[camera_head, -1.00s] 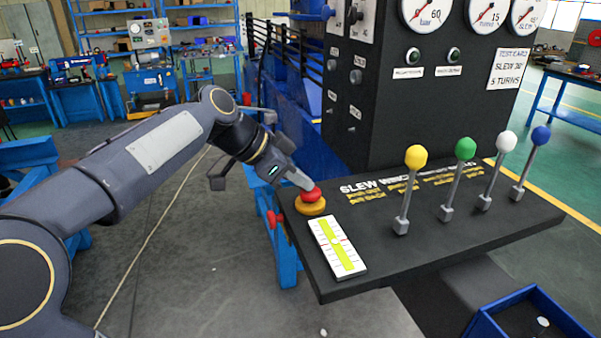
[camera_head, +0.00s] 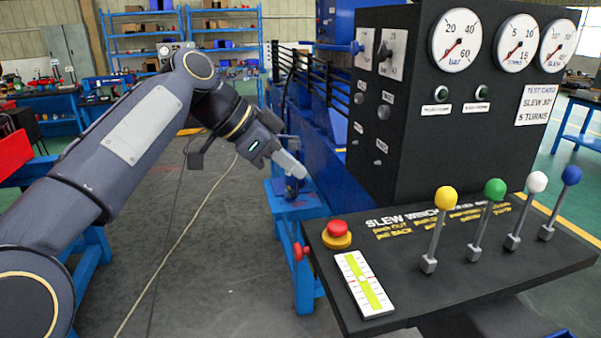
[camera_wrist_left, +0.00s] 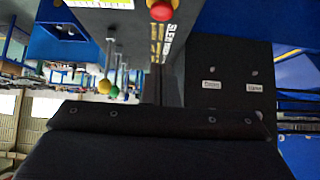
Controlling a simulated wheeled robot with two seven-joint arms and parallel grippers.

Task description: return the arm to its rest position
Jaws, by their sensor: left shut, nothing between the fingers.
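My left arm comes in from the left in the head view. Its gripper (camera_head: 291,165) is shut and empty, up and to the left of the red mushroom button (camera_head: 337,229), clear of it. My right gripper is in neither view.
The black console (camera_head: 420,290) carries a yellow-green gauge strip (camera_head: 363,284) and levers with yellow (camera_head: 445,198), green (camera_head: 495,189), white (camera_head: 537,182) and blue (camera_head: 571,175) knobs. A dial panel (camera_head: 400,130) stands behind. A blue stand (camera_head: 296,206) is below the gripper.

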